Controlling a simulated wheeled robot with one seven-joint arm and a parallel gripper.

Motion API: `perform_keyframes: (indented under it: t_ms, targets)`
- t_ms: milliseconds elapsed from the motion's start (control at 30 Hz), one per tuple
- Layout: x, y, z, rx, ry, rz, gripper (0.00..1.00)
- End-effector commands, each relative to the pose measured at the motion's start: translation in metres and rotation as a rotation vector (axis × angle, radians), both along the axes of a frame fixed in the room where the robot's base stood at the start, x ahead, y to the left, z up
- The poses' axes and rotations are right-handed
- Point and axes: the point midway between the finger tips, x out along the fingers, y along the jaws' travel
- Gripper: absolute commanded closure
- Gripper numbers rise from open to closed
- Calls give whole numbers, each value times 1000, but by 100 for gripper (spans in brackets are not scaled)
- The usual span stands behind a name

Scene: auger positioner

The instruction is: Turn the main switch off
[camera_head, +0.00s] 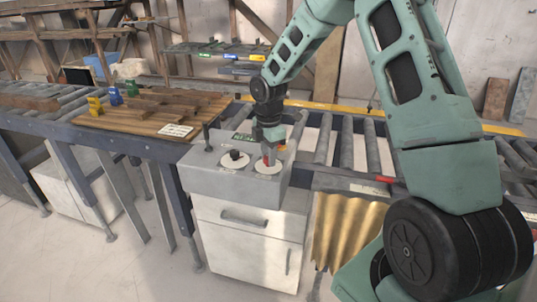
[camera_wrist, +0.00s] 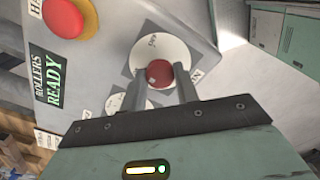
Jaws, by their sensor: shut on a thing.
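A red switch knob (camera_wrist: 159,72) stands on a round white dial plate (camera_wrist: 172,47) on the grey control box. I take it to be the main switch; the dial print is too small to read surely. In the head view the same red knob (camera_head: 266,160) is partly covered by my gripper (camera_head: 269,151). In the wrist view my gripper (camera_wrist: 160,77) has one finger on each side of the knob and is shut on it. The knob's turned angle is hard to tell.
A black knob (camera_head: 235,155) on its own white dial is left of the red one. A red mushroom button (camera_wrist: 68,15) on yellow and a "ROLLERS READY" label (camera_wrist: 50,80) are close by. Roller conveyor (camera_head: 345,140) and wooden boards (camera_head: 150,115) flank the grey box (camera_head: 215,181).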

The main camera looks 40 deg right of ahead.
Motion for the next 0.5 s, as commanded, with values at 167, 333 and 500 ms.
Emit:
perform_keyframes:
  t_ms: [167,333,500]
  targets:
    - [0,0,0,-1,0,-72,92]
    - [0,0,0,-1,-1,-195,92]
    - [1,0,0,-1,-2,-352,92]
